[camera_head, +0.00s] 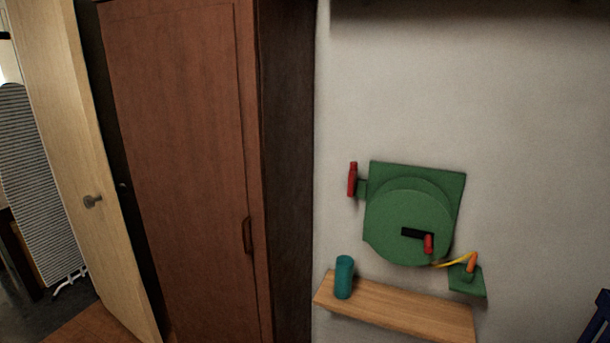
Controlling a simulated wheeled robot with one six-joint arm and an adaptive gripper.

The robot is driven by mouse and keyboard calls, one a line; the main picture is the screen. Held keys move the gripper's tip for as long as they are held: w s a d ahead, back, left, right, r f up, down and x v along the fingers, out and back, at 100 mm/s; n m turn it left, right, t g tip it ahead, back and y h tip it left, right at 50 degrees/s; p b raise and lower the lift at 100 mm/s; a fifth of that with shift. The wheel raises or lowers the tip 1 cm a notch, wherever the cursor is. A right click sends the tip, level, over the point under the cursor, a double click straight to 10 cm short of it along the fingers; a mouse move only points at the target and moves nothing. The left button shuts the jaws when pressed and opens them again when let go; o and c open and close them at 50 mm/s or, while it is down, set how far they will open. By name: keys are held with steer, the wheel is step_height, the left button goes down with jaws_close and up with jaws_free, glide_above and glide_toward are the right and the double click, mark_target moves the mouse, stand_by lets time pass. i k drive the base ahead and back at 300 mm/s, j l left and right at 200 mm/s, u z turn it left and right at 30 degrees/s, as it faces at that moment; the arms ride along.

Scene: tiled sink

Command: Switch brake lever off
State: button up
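A green wall-mounted device (390,215) with a round front is fixed to the pale wall at the right. A red upright handle (352,180) sticks out at its upper left. A black crank arm with a small red knob (428,244) is on the round front. At the lower right, an orange handle (472,262) with a yellow strip sits on a small green bracket. Which of these is the brake lever, I cannot tell for sure. My gripper is not in view.
A wooden shelf (400,306) below the device holds a teal cylinder (344,277). A tall brown wardrobe (185,150) stands left of it. A light wooden door (85,120) with a handle is at the far left. A dark blue object (598,318) shows at the lower right edge.

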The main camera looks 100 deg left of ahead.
mark_target(352, 178)
steer(key=u, duration=2.4)
